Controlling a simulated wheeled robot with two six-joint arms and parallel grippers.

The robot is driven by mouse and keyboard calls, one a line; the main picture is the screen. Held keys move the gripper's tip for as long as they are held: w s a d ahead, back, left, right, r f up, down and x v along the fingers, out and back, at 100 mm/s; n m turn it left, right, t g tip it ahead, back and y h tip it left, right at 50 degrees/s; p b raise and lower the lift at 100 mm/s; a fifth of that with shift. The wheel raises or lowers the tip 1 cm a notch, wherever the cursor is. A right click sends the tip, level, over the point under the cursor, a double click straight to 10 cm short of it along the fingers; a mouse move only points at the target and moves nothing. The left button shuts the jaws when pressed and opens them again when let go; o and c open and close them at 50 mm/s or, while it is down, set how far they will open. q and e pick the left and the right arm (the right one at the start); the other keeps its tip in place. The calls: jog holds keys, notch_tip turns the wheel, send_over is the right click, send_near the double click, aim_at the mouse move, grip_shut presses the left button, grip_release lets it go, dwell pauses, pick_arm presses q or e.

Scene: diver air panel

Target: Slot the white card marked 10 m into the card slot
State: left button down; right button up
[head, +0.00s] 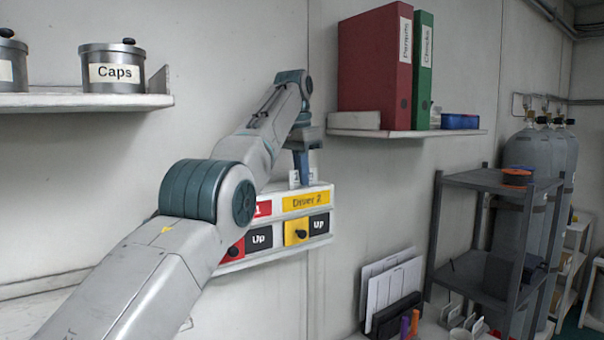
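The Diver panel (281,242) is a white two-level box on the wall, with red and yellow sections and black "Up" plates. A small white card (294,179) stands upright at the panel's top edge, above the yellow "Diver 2" label (305,200). My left gripper (302,178) points down over the panel, with a finger across the card's middle, and looks shut on it. The card's marking is mostly covered. The card slot itself is hidden, so I cannot tell whether the card's lower edge is inside it. My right gripper is not in view.
A shelf (405,133) with a red binder (375,65) and a green binder (422,70) sticks out right of my gripper. A left shelf (70,101) holds the Caps pot (112,70). A rack of white cards (390,290) stands below right. A grey shelf unit (490,182) stands beyond.

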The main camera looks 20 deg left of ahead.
pick_arm(q)
jog(key=c, duration=1.6)
grip_release()
jog(key=shift+r, duration=0.1)
notch_tip(320, 180, up, 11)
jog(key=s+p, duration=0.1)
jog(key=p, duration=0.7)
jog(key=shift+a+p, duration=0.35)
jog(key=shift+a, duration=0.05)
jog(key=shift+f, duration=0.25)
